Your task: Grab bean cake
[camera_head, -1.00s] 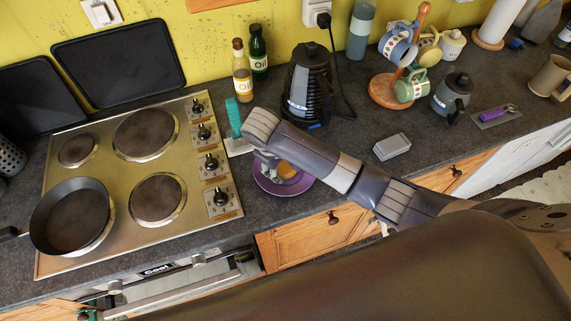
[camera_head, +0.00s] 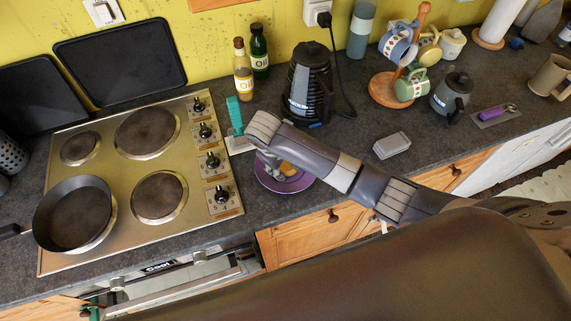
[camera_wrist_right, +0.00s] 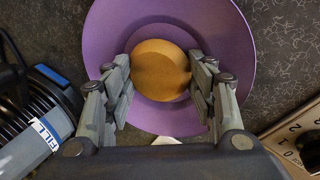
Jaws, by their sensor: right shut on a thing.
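The bean cake (camera_wrist_right: 160,70) is a round golden-brown disc on a purple plate (camera_wrist_right: 235,45). In the head view the plate (camera_head: 299,184) lies on the dark counter right of the stove, and a bit of the cake (camera_head: 286,168) shows beside my right gripper (camera_head: 272,163). In the right wrist view my right gripper (camera_wrist_right: 162,92) has one finger on each side of the cake and is shut on it, over the plate. My arm hides part of the plate and cake in the head view. My left gripper is not in view.
A stove (camera_head: 105,215) with a frying pan (camera_head: 74,214) is at left. A black kettle (camera_head: 308,85), oil bottles (camera_head: 243,70) and a teal-handled tool (camera_head: 235,116) stand behind the plate. A grey box (camera_head: 391,145) lies at right. Open counter surrounds the box.

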